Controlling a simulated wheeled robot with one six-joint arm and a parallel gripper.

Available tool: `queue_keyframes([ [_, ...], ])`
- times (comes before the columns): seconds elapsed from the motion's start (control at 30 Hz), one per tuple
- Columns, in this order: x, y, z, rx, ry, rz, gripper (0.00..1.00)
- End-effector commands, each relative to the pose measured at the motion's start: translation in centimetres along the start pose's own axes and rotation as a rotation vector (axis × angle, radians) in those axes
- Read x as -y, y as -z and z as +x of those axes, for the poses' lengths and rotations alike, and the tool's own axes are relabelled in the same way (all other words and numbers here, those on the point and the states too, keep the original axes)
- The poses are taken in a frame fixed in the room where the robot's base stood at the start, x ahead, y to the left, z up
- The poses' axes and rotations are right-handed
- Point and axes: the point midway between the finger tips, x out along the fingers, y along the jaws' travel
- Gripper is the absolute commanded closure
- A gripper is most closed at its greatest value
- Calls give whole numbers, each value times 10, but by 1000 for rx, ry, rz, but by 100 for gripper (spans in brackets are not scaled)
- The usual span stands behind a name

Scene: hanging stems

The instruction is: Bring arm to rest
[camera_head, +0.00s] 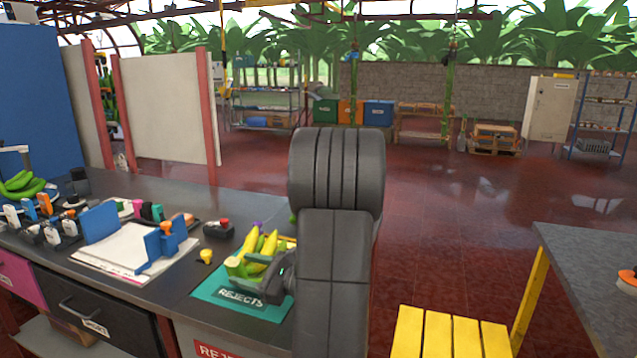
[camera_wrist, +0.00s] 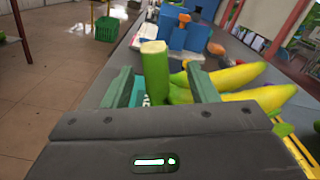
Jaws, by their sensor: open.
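My gripper (camera_head: 284,270) is at the teal REJECTS mat (camera_head: 213,293) on the dark counter, beside a bunch of yellow bananas (camera_head: 268,243). In the wrist view my gripper (camera_wrist: 162,80) has its two grey-green fingers apart. A thick green cut stem (camera_wrist: 156,75) stands up between them, with a gap on each side. The yellow bananas (camera_wrist: 235,78) lie to the right of the stem, partly behind the right finger. My arm hides part of the counter's right end in the head view.
White sheets (camera_head: 130,255) with blue holders (camera_head: 165,240) lie left of the mat, near a yellow knob (camera_head: 206,256) and a dark red-topped device (camera_head: 219,229). A yellow slatted stand (camera_head: 450,335) is to the right. Open red floor (camera_head: 450,220) lies beyond.

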Motion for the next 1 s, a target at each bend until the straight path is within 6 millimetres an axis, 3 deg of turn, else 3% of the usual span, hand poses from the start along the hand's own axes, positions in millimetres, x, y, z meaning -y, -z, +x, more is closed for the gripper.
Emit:
queue_keyframes([
  [0.17,0,0,15,0,-1,0,47],
  [0.67,1,-1,11,-1,2,0,47],
  [0.83,1,0,-5,-1,3,0,47],
  [1.0,1,0,-33,-1,5,-1,47],
])
